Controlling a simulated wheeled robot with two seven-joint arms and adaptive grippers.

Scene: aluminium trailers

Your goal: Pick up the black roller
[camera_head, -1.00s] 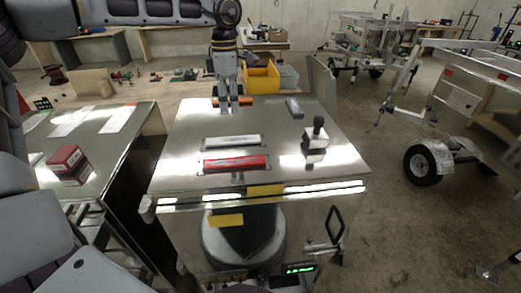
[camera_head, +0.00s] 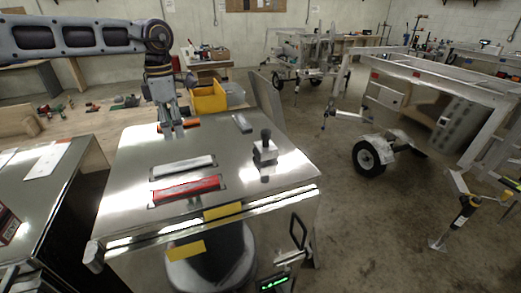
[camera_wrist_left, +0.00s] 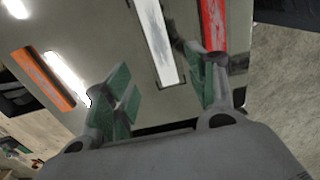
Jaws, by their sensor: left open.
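I cannot clearly make out a black roller. The nearest match is a dark upright knob on a pale metal block (camera_head: 265,149), on the right part of the shiny metal worktop (camera_head: 132,170). My left gripper (camera_head: 172,132) points down over the far left part of this worktop, beside an orange bar (camera_head: 190,122) and well left of the knobbed block. In the left wrist view its green-padded fingers (camera_wrist_left: 163,88) are apart, with nothing seen held between them. My right gripper is out of view.
A white bar (camera_head: 183,166) and a red bar (camera_head: 186,189) lie on the worktop, with a small grey piece (camera_head: 242,123) farther back. A yellow bin (camera_head: 209,99) stands behind. Trailers (camera_head: 395,92) are at the right, with open floor before them.

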